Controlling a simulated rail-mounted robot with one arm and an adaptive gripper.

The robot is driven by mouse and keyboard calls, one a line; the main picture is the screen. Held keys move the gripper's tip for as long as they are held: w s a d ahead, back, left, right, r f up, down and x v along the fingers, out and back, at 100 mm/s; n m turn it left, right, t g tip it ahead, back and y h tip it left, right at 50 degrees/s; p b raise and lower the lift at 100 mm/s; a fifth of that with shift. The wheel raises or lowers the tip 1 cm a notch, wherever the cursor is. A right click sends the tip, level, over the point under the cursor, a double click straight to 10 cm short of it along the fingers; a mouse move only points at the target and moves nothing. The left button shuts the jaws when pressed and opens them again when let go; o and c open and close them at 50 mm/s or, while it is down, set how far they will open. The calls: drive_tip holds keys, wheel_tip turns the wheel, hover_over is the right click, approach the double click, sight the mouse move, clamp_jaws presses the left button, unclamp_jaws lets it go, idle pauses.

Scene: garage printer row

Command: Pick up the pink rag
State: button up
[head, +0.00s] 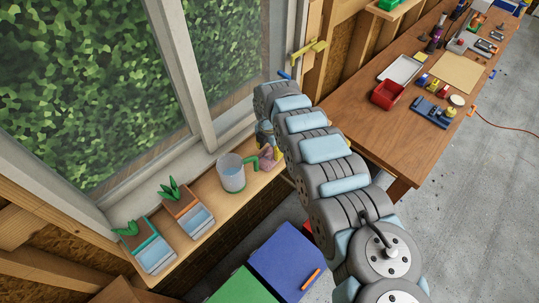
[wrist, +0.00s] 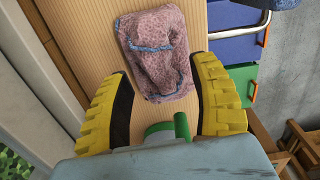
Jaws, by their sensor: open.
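The pink rag (wrist: 155,52) lies crumpled on the light wooden sill in the wrist view, with blue edging. In the head view the rag (head: 267,157) shows as a small pink patch, partly hidden by my arm. My gripper (wrist: 160,70) is open, its two yellow ridged fingers spread on either side of the rag's near end. The rag's far end extends beyond the fingertips. I cannot tell how high the fingers are above the sill. In the head view my gripper (head: 268,140) is mostly hidden behind my arm.
A grey watering can (head: 231,175) stands left of the rag; its green handle (wrist: 180,126) shows between my fingers. Planters (head: 155,255) sit farther left on the sill (head: 210,190). The window frame (head: 180,70) rises behind. Blue (head: 287,258) and green boxes (head: 240,288) stand below.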

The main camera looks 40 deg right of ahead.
drive_tip(key=shift+f, duration=0.95)
clamp_jaws()
